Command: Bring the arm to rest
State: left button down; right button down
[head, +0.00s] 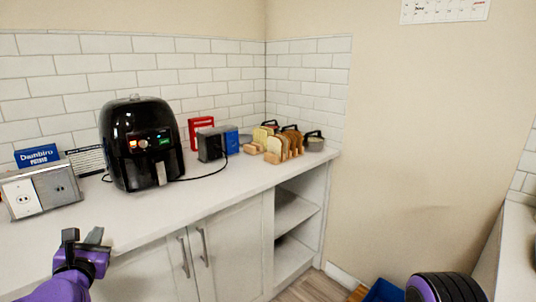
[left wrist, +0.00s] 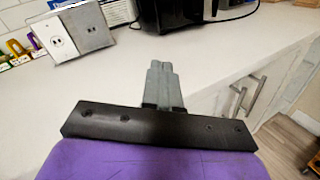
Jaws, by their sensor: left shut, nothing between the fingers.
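My left gripper (head: 82,240) is in the lower left of the head view, at the end of my purple left arm. It is over the front edge of the white counter (head: 150,212), in front of the black air fryer. In the left wrist view the grey fingers (left wrist: 162,84) are together with nothing between them. The counter lies beyond and below them. My right gripper does not show in either view. A rounded purple and black part at the lower right of the head view is mine.
A black air fryer (head: 142,145) stands on the counter. A socket box (head: 42,190) is at left. Red (head: 200,127) and blue (head: 231,139) boxes and bread slices in a rack (head: 275,148) stand toward the corner. Below are cabinet doors (head: 226,252) and open shelves (head: 294,212).

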pick_arm(q)
jog(key=s+d+f+m+g+h, duration=0.1)
jog(key=s+d+f+m+g, duration=0.15)
jog(key=f+m, duration=0.4)
jog(key=s+d+f+m+g, duration=0.2)
jog(key=s+f+m, duration=0.2)
jog(key=f+m, duration=0.3)
jog(key=s+d+f+m+g+h, duration=0.1)
jog(key=s+d+f+m+g, duration=0.15)
jog(key=f+m, duration=0.45)
jog(key=s+d+f+m+g, duration=0.1)
jog(key=s+f+m+g, duration=0.2)
jog(key=s+f, duration=0.6)
jog(key=s+d+f+m+g, duration=0.2)
jog(key=s+f+m, duration=0.3)
jog(key=s+f, duration=0.5)
jog(key=s+g, duration=0.1)
jog(key=s, duration=0.6)
jog(key=shift+d+f+g, duration=0.15)
jog(key=shift+d+g, duration=0.05)
jog(key=shift+g, duration=0.1)
